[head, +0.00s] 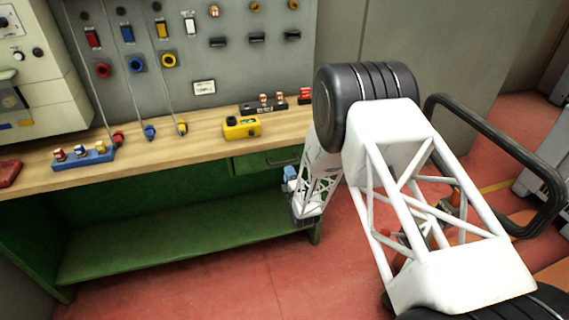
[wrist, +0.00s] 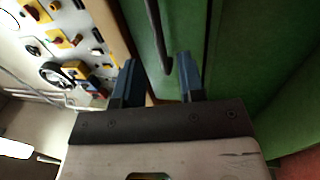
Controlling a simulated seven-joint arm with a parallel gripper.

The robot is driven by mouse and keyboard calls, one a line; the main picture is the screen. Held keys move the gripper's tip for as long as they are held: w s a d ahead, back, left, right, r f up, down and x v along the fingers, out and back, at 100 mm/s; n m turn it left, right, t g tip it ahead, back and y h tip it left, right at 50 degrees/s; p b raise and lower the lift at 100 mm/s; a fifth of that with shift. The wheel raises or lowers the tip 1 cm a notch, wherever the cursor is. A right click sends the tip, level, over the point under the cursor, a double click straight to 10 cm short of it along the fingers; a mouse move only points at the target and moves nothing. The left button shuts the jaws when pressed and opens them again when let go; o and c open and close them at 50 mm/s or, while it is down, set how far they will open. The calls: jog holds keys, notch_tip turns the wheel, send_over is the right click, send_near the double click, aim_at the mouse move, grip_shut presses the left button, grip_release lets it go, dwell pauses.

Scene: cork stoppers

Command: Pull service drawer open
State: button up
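The green service drawer (head: 248,164) sits under the right part of the wooden benchtop, and its front looks flush with the bench. Its dark bar handle (head: 283,161) runs across the front. In the wrist view the handle (wrist: 155,35) reaches down between my fingers, beside the green drawer front (wrist: 188,25). My gripper (head: 290,173) is at the right end of the handle, partly hidden by my arm. In the wrist view my gripper (wrist: 157,68) is open, with blue fingers on either side of the handle's end and a visible gap to each.
The benchtop (head: 205,140) holds a yellow device (head: 242,127), a blue block with plugs (head: 83,157) and a black strip (head: 263,106). A grey panel with switches stands behind. A green lower shelf (head: 180,235) lies below. The red floor in front is clear.

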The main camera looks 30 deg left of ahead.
aim_at(285, 162)
jog(key=shift+x, duration=3.15)
grip_shut()
